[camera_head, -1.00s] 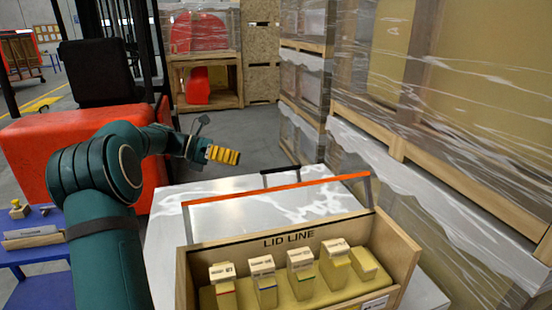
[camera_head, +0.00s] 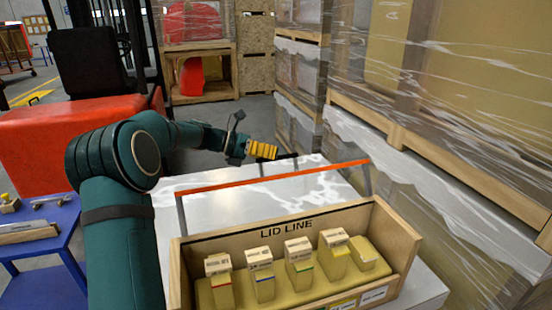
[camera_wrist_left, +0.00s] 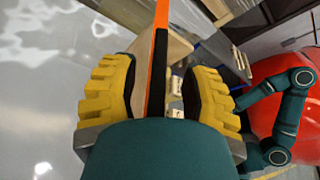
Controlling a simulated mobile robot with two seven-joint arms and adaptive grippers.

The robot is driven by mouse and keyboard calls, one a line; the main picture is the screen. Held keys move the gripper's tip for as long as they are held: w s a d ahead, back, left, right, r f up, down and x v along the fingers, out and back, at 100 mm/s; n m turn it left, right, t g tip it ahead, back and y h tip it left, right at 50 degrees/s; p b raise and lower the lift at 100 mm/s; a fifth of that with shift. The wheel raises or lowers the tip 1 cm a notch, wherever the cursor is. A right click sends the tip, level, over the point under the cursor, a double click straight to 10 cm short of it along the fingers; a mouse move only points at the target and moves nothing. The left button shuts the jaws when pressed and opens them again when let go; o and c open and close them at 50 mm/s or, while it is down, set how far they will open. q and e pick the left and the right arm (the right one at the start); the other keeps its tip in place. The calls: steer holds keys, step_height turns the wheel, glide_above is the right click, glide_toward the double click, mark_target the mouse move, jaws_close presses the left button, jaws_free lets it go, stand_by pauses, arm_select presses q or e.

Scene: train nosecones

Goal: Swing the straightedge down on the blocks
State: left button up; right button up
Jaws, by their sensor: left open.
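The straightedge is an orange bar (camera_head: 275,178) raised on side arms above the wooden box (camera_head: 405,245) marked LID LINE, with a dark handle (camera_head: 279,161) on its far side. Several yellow blocks (camera_head: 300,267), most with pale labelled tops, stand in the box below the bar. My left gripper (camera_head: 265,150), with yellow fingers, is open just beyond the bar, close to the handle. In the left wrist view the orange bar (camera_wrist_left: 161,14) and a black strip (camera_wrist_left: 157,75) run between the open fingers, with gaps visible. My right gripper is not in view.
The box stands on a light grey, shiny table (camera_head: 215,213). A red forklift (camera_head: 45,150) is at the left, a blue side table (camera_head: 45,235) at lower left. Wrapped pallets (camera_head: 460,110) stand along the right.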

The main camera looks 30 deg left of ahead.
arm_select(q)
steer(key=shift+x, duration=1.1)
jaws_close()
